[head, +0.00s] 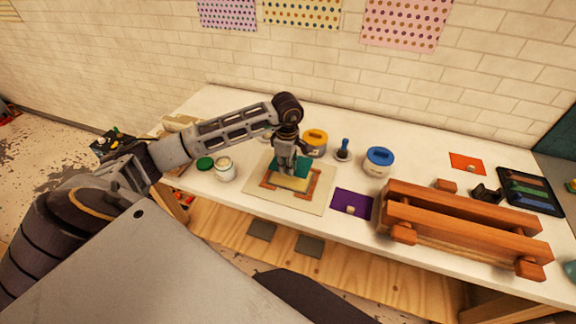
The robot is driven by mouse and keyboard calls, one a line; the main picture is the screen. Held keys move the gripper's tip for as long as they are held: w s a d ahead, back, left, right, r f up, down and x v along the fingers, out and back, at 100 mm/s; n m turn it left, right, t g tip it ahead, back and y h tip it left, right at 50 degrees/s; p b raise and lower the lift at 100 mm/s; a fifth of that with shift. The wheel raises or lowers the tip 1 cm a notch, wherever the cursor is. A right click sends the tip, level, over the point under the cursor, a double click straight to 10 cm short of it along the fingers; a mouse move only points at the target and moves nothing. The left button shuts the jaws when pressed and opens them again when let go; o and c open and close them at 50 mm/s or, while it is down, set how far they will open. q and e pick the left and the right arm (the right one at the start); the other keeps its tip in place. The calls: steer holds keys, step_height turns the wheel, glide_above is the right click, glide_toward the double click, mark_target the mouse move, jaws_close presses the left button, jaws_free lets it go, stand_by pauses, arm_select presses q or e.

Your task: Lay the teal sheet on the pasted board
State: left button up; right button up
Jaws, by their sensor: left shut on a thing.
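The teal sheet (303,169) is at the middle of the bench. My left gripper (284,171) is above it, pointing down and shut on it, and hides part of it. The sheet overlaps the far part of the pale yellow board (290,184) as seen from here. I cannot tell whether the sheet touches the board. The board sits inside brown corner guides on a beige mat (259,198). My right gripper is not in view.
A purple sheet (346,200) lies right of the mat, with a large wooden press (460,225) beyond it. A white jar (225,170) stands left of the mat.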

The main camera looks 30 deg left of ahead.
mark_target(287, 185)
arm_select(q)
steer(key=shift+d+f, duration=0.1)
steer(key=shift+f, duration=0.55)
steer(key=shift+f+b, duration=0.9)
steer(key=shift+f, duration=0.6)
steer(key=shift+f+b, duration=0.8)
steer(key=shift+f, duration=0.25)
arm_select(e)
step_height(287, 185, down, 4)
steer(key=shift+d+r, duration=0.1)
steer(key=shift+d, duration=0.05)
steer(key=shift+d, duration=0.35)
arm_select(q)
steer(key=shift+b, duration=0.3)
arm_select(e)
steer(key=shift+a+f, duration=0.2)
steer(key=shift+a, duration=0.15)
